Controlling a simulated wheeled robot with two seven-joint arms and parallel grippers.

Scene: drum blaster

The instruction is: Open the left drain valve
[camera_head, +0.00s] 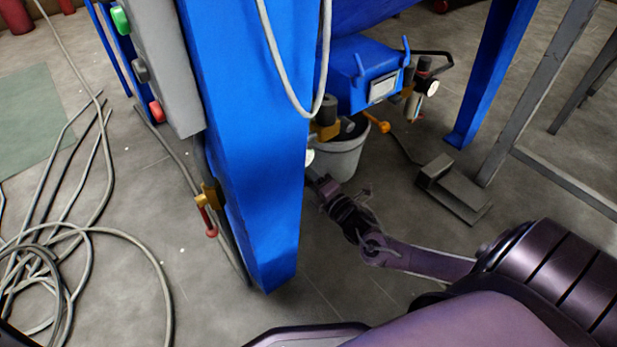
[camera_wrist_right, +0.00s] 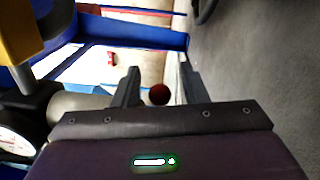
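My right gripper (camera_head: 322,185) reaches in from the right, low beside the blue post and in front of a grey bucket. In the right wrist view the gripper (camera_wrist_right: 158,85) has its fingers apart. A dark red round knob (camera_wrist_right: 159,94) shows between them; I cannot tell whether they touch it or what it belongs to. A brass fitting (camera_head: 326,131) and a white gauge (camera_head: 309,157) sit just above the gripper, partly hidden by the post. A valve with a red handle (camera_head: 210,222) hangs on the post's left side. My left gripper is out of view.
The blue post (camera_head: 255,150) stands left of my right gripper. The grey bucket (camera_head: 341,155) is behind it, with an orange-handled fitting (camera_head: 378,123) nearby. A grey pedal (camera_head: 455,188) lies on the floor. Loose hoses (camera_head: 100,230) cover the left floor.

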